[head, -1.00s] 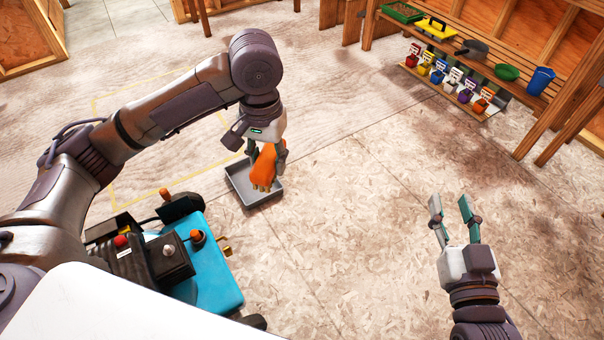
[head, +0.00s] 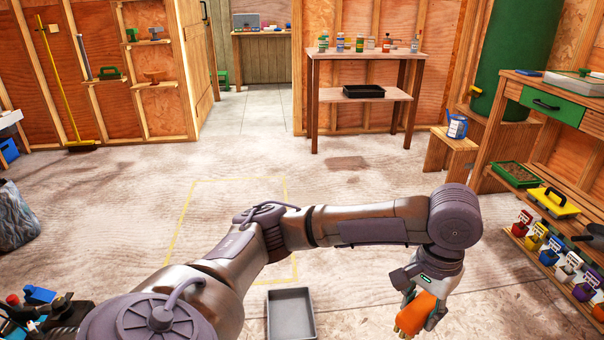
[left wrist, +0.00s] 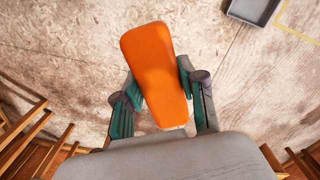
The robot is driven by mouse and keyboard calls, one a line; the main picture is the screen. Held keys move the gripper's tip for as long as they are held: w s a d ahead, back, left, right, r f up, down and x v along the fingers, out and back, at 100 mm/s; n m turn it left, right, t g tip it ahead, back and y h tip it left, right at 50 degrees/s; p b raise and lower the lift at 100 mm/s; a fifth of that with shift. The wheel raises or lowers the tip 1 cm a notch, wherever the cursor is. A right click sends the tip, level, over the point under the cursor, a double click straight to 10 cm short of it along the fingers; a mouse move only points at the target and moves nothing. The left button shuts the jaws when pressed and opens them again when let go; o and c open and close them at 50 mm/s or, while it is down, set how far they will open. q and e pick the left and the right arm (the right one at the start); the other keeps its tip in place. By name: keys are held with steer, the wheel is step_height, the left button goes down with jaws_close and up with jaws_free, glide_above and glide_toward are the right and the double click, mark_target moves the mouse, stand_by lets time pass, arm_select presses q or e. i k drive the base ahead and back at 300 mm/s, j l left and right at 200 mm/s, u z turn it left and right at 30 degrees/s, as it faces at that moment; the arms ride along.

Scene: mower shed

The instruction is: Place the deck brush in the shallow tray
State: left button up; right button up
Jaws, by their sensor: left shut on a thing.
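The deck brush (head: 414,313) has an orange body, with tan bristles just showing at its lower end in the head view. My left gripper (head: 422,308) is shut on it, to the right of the shallow tray. In the left wrist view the brush (left wrist: 153,62) sits between both fingers, its orange side facing the camera. The shallow tray (head: 291,316) is dark grey and lies on the floor, empty where it shows. It also shows at the top right edge of the left wrist view (left wrist: 252,11), apart from the brush. My right gripper is out of view.
A blue watering can (head: 457,126) stands on a stool. A table (head: 365,54) with a black tray (head: 363,91) is at the back. The floor around the shallow tray is clear.

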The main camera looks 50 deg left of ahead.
mark_target(291, 317)
steer(key=i+u, duration=0.65)
steer(key=u, duration=0.15)
steer(key=i+l+u, duration=0.1)
steer(key=i+u, duration=0.3)
steer(key=k, duration=0.05)
